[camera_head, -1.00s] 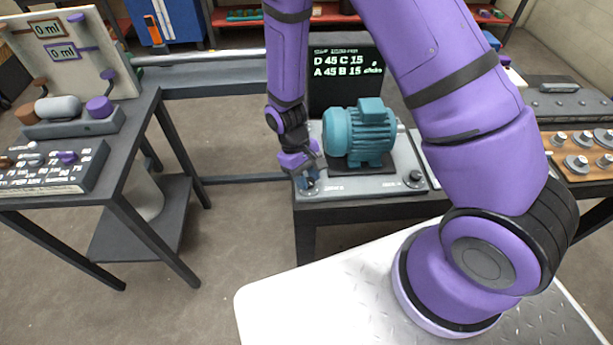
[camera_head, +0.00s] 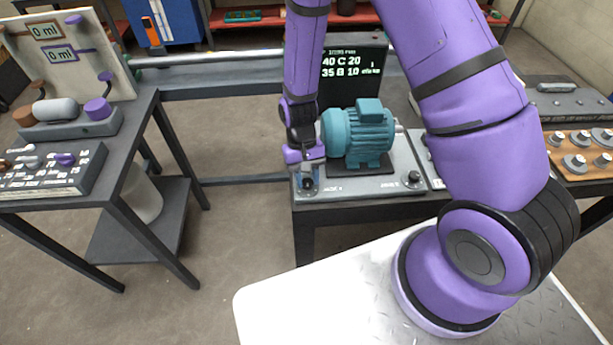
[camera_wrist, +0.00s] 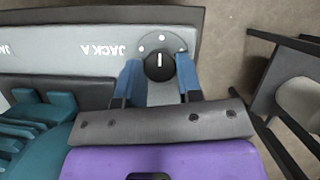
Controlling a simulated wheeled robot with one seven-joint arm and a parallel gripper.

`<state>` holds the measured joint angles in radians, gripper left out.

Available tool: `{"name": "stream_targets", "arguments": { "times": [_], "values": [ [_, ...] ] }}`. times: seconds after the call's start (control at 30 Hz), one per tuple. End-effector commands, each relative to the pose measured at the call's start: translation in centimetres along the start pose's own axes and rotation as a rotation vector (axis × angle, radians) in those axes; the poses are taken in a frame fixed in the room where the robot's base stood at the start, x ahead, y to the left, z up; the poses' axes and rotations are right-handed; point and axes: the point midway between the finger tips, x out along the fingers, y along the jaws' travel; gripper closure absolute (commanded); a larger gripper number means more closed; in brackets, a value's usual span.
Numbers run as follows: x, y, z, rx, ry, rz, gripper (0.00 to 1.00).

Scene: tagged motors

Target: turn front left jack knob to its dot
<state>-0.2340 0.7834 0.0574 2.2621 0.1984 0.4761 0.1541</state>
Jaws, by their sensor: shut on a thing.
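The front left jack knob (camera_wrist: 159,67) is round and black with a white pointer line, seen in the wrist view beside the label "JACK A". Pale dots sit on the plate around it. My gripper (camera_wrist: 160,78) is shut on this knob, one blue finger on each side. In the head view my gripper (camera_head: 309,178) is at the front left corner of the grey jack plate (camera_head: 345,186), and largely hides the knob. The teal motor (camera_head: 358,135) stands on the plate just right of my gripper.
A dark display (camera_head: 352,72) behind the motor reads "40 C 20" and "35 B 10", its left part hidden by my arm. Another black knob (camera_head: 414,177) is at the plate's front right. A side table (camera_head: 130,145) stands left, with open floor between.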

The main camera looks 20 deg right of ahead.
Motion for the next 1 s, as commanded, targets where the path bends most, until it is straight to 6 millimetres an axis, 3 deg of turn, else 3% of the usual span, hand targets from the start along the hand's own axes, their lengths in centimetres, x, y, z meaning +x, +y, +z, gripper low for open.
{"name": "stream_targets", "arguments": {
  "times": [0.27,0.3,0.4,0.77,1.0],
  "values": [
    [-0.1,0.0,-0.1,0.000,0.002,-0.001,0.90],
    [-0.1,0.0,-0.1,0.000,0.002,-0.001,0.64],
    [0.0,0.0,-0.1,0.000,0.002,0.000,0.41],
    [-0.4,0.0,0.0,-0.001,0.002,0.000,0.41],
    [-3.6,0.0,-0.1,-0.001,0.006,-0.001,0.41]
  ]
}}
